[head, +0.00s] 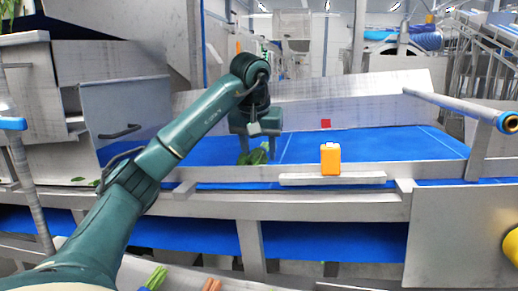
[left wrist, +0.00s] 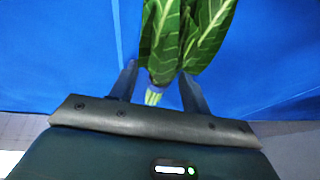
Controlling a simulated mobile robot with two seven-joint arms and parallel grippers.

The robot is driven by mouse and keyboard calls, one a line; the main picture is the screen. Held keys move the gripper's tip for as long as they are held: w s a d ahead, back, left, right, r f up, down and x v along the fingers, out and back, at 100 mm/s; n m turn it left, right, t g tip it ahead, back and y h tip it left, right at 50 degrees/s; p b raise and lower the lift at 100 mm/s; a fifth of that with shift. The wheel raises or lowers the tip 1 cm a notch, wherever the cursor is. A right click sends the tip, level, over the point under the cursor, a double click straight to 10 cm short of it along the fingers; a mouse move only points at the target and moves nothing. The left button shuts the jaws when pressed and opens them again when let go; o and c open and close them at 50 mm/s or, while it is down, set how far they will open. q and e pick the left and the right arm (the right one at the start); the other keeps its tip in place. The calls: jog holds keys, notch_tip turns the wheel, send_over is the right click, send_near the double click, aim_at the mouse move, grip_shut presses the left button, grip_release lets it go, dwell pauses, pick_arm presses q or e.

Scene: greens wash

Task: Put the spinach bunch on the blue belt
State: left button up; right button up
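The spinach bunch (head: 254,157) is dark green and shows low at the near side of the blue belt (head: 375,145), partly hidden by the front rail. In the left wrist view its broad veined leaves (left wrist: 190,30) lie against the blue surface, with the pale banded stem end toward me. My left gripper (head: 258,150) points down over the bunch. In the left wrist view its fingers (left wrist: 158,75) stand apart on either side of the stem, with blue showing between each finger and the stem. My right gripper is not in view.
An orange container (head: 330,159) stands on a pale ledge (head: 333,179) at the belt's front edge. A small red block (head: 326,123) shows at the back. A metal rail (head: 340,206) runs along the front. Green stems (head: 156,277) and orange items (head: 212,285) show at the bottom edge.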

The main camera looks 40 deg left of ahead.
pick_arm(q)
jog(key=v, duration=1.2)
dwell(0.3)
dwell(0.6)
